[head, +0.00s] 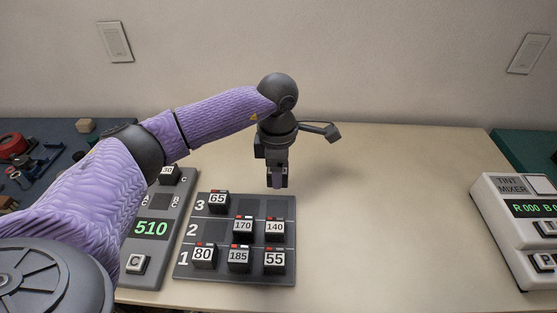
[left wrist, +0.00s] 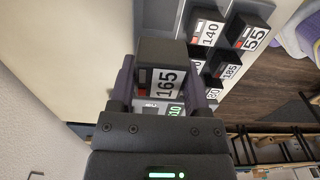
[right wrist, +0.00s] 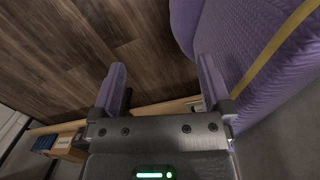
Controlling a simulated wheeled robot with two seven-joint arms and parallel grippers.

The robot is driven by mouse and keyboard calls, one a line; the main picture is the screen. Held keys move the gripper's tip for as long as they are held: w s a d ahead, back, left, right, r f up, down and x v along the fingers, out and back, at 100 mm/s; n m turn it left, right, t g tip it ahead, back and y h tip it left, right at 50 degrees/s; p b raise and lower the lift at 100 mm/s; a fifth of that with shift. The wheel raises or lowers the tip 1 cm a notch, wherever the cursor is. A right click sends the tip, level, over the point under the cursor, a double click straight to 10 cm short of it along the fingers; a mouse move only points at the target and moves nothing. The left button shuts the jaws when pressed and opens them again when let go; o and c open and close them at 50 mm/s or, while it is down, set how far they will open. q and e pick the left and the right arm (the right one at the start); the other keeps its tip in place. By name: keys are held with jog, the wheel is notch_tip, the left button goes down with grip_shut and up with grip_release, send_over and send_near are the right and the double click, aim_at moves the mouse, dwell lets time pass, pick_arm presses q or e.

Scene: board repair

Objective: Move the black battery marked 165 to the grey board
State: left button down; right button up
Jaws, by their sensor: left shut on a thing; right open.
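My left gripper (head: 277,184) is shut on the black battery marked 165 (left wrist: 168,82), whose white label faces the left wrist camera. In the head view the gripper hangs pointing down at the back right of a dark grey board (head: 234,279) with rows marked 1, 2 and 3. The battery is mostly hidden there; I cannot tell its exact height. Beside that board, on the left, lies a lighter grey board (head: 149,270) with a green 510 display and slots lettered A, B, C. My right gripper (right wrist: 160,88) is open and empty.
The dark board holds batteries 65 (head: 218,202), 170 (head: 243,229), 140 (head: 275,230), 80 (head: 204,256), 185 (head: 238,260) and 55 (head: 275,262). My left arm covers part of the lighter board. The tint mixer (head: 515,225) stands right; the table between is clear.

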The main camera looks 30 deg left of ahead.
aim_at(277, 209)
pick_arm(q)
jog(key=shift+d+f, duration=0.1)
jog(key=shift+f, duration=0.1)
jog(key=shift+f+b, duration=0.3)
jog(key=shift+b, duration=0.05)
jog(key=f+b, duration=0.4)
jog(key=f, duration=0.1)
jog(key=f+b, duration=0.1)
jog(key=f, duration=0.1)
jog(key=shift+a+f+b, duration=0.25)
jog(key=shift+f+b, duration=0.05)
jog(key=shift+b, duration=0.1)
jog(key=shift+f+b, duration=0.3)
jog(key=shift+f, duration=0.05)
pick_arm(e)
notch_tip(277, 209, down, 7)
jog(key=s, duration=0.1)
jog(key=shift+a+g, duration=0.4)
jog(key=shift+a, duration=0.05)
pick_arm(q)
jog(key=shift+r, duration=0.1)
pick_arm(e)
jog(key=shift+s+d+r, duration=0.1)
jog(key=shift+r, duration=0.05)
jog(key=shift+s+d, duration=0.15)
pick_arm(q)
jog(key=shift+f, duration=0.5)
pick_arm(e)
jog(key=shift+f, duration=0.25)
